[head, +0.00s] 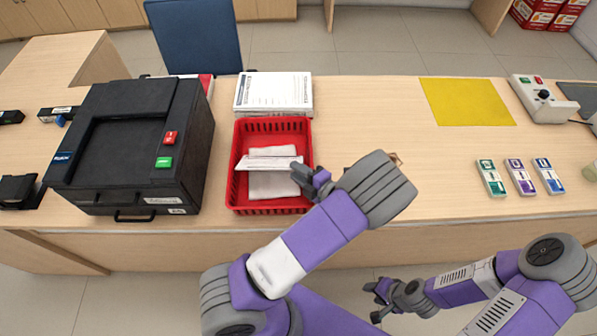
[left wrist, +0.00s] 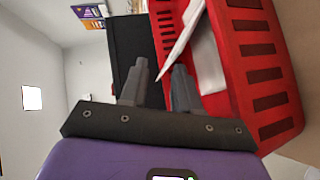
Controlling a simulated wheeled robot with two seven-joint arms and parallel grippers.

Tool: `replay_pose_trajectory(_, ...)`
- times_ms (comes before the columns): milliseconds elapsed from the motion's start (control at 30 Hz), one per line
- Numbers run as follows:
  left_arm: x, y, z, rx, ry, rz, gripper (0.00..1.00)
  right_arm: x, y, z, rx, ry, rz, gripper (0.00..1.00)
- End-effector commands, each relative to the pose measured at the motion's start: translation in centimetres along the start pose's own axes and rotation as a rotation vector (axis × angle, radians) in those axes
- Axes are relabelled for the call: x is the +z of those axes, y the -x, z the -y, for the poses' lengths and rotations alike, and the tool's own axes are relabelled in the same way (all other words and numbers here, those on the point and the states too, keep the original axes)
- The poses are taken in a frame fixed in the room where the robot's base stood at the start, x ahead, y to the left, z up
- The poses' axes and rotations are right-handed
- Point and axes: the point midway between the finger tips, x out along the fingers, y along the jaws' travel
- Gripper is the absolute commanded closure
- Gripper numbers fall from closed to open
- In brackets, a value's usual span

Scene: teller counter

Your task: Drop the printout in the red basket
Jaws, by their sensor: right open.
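The red basket (head: 238,200) stands on the counter in the head view, right of the black machine. A white printout (head: 268,163) is in the basket area, above other white paper (head: 273,185) lying inside. My left gripper (head: 301,174) is over the basket's right side, at the printout's right end. In the left wrist view its fingers (left wrist: 160,75) are apart, with the printout (left wrist: 182,45) edge-on just beyond and between the tips. The basket's red wall (left wrist: 262,60) fills the right of that view. My right gripper (head: 378,302) is open and empty, low in front of the counter.
A black machine (head: 130,140) with red and green buttons stands left of the basket. A stack of white papers (head: 273,92) lies behind it. A yellow mat (head: 466,101) and several small stamped blocks (head: 520,177) are at the right. The counter's middle is mostly clear.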

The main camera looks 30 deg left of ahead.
Motion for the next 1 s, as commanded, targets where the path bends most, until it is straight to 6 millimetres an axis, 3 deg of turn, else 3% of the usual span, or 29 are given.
replay_pose_trajectory(167,0.0,0.7,-0.1,0.0,0.001,0.002,0.69,0.0,0.2,0.1,0.0,0.0,0.0,0.57)
replay_pose_trajectory(600,0.0,7.1,-0.1,0.0,0.001,0.002,0.69,0.1,1.4,0.5,0.0,0.0,0.0,0.57)
replay_pose_trajectory(1000,0.0,7.6,0.0,0.0,0.0,0.0,0.69,0.1,1.4,0.5,0.0,0.0,0.0,0.57)
